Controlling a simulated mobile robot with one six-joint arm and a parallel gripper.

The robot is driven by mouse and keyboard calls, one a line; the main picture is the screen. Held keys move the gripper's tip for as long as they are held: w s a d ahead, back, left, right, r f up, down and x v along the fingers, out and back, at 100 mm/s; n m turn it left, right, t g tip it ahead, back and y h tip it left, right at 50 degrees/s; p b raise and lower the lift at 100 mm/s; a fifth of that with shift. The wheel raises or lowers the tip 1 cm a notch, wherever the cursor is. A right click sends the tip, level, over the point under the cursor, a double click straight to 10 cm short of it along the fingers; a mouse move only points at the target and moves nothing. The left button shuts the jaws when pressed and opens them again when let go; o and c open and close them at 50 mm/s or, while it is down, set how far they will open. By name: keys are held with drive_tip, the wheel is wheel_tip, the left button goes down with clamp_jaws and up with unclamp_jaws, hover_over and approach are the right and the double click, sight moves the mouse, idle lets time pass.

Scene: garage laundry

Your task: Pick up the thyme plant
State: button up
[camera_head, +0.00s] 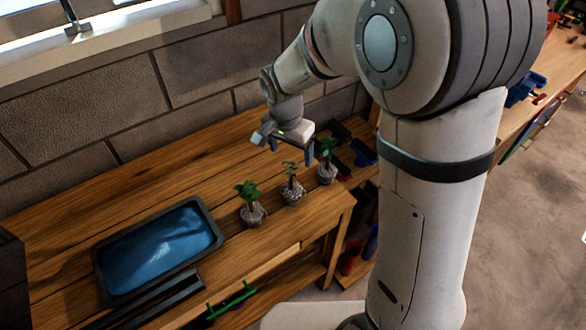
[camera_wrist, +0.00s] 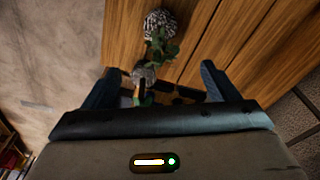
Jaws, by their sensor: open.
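Three small potted plants stand in a slanting row on the wooden bench: a left plant with green leaves (camera_head: 252,212), a middle one with thin, sparse stems (camera_head: 292,190) and a right one with green leaves (camera_head: 326,172). I cannot tell which is the thyme. My gripper (camera_head: 290,152) is open and empty, pointing down above the bench, just behind and above the middle and right plants. In the wrist view, a pale pot (camera_wrist: 144,75) shows between the open fingers (camera_wrist: 160,68), and a speckled pot with leaves (camera_wrist: 160,24) lies farther up.
A dark tray with a blue inside (camera_head: 160,246) sits on the bench (camera_head: 130,185) left of the plants. A block wall (camera_head: 210,70) rises behind. Dark and blue items (camera_head: 362,152) lie at the right on a lower shelf. Bench top behind the plants is clear.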

sight(291, 181)
drive_tip(key=shift+w+a+f, duration=0.15)
drive_tip(key=shift+a+f, duration=0.05)
drive_tip(key=shift+a, duration=0.05)
drive_tip(key=f, duration=0.2)
drive_tip(key=f+p, duration=0.1)
drive_tip(key=f, duration=0.2)
drive_tip(key=d+f, duration=0.1)
drive_tip(key=f, duration=0.1)
drive_tip(key=shift+w+f+p, duration=0.3)
drive_tip(key=shift+w+p, duration=0.1)
drive_tip(key=shift+c, duration=0.2)
drive_tip(key=c, duration=1.5)
drive_tip(key=shift+o, duration=0.2)
